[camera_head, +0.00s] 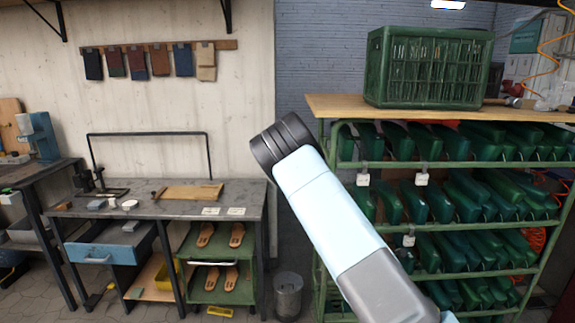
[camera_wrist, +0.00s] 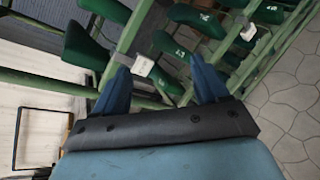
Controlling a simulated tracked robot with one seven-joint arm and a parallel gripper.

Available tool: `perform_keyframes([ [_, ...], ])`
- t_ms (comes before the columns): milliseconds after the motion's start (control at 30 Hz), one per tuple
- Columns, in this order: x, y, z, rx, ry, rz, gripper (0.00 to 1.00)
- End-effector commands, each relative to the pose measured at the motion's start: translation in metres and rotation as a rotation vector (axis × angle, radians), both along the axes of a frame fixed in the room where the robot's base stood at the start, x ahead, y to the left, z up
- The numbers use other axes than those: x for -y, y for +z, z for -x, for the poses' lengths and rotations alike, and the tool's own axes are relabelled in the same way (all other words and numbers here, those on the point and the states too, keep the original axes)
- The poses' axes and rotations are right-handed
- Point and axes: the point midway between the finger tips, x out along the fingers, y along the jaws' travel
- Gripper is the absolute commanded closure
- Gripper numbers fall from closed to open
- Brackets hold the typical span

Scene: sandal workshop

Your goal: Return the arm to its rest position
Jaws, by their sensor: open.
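My arm (camera_head: 325,210) reaches up and left across the head view, its light blue link passing in front of the green rack's left end. It ends at a dark ribbed joint against the wall; I cannot make out the fingers in that view. In the wrist view my gripper (camera_wrist: 161,82) shows two blue fingers spread wide with nothing between them. Behind the fingers are rack rails and green shoe lasts (camera_wrist: 182,45) with white tags; I cannot tell the exact distance to them.
The green rack (camera_head: 433,167) on the right holds many green lasts, with a green crate (camera_head: 428,66) on its wooden top. A workbench (camera_head: 140,199) with an open blue drawer (camera_head: 110,245) stands left. A bin (camera_head: 288,294) stands between them. Tiled floor (camera_wrist: 290,95) shows right in the wrist view.

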Motion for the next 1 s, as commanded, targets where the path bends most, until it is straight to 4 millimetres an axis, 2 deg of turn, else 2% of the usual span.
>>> perform_keyframes([
  [533,-0.008,0.058,0.019,-0.062,-0.375,-0.669,0.27],
  [767,-0.018,0.093,0.034,-0.09,-0.508,-0.914,0.27],
  [1000,-0.029,0.137,0.056,-0.119,-0.636,-1.142,0.27],
])
